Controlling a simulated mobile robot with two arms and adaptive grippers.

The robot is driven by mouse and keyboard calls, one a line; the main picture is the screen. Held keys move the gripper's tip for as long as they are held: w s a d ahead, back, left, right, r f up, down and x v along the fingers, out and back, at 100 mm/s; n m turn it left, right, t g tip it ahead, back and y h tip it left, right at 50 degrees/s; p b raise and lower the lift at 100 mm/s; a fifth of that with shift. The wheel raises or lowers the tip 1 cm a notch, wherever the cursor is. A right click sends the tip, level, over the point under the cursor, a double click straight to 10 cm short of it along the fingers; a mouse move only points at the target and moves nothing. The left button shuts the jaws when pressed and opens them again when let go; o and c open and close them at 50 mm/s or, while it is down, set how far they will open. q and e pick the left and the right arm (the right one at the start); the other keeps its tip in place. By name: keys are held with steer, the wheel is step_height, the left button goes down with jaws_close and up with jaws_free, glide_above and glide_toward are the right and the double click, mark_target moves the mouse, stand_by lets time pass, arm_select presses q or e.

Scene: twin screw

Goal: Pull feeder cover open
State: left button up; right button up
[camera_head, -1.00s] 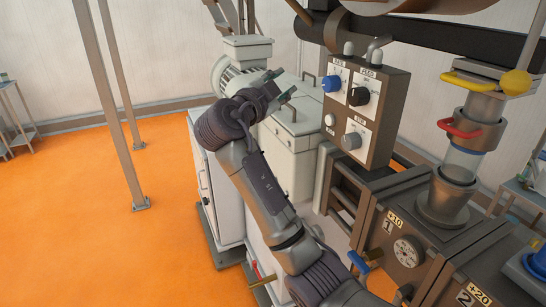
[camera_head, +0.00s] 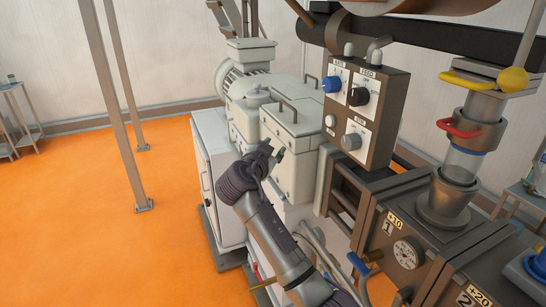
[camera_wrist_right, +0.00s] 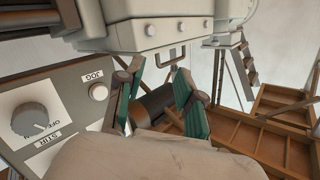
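The white feeder housing (camera_head: 285,165) stands in the middle of the head view. Its cover (camera_head: 296,122) is a pale box with a dark handle (camera_head: 287,110) on top, and it looks closed. My right gripper (camera_head: 274,153) is open and empty, in front of the housing and below the cover, apart from the handle. In the right wrist view, the open green-padded fingers (camera_wrist_right: 160,105) have nothing between them. A pale box with rounded knobs (camera_wrist_right: 160,28) and a small dark handle (camera_wrist_right: 177,58) shows beyond them. My left gripper is not in view.
A control box (camera_head: 363,110) with knobs stands right of the cover, and its panel (camera_wrist_right: 60,115) is close to the fingers in the wrist view. Dark barrel blocks (camera_head: 400,250) lie at the lower right. A metal post (camera_head: 120,110) stands left; orange floor is free there.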

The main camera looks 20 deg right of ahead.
steer(key=shift+w+f+n, duration=0.1)
steer(key=shift+f+n, duration=0.2)
steer(key=shift+f, duration=0.75)
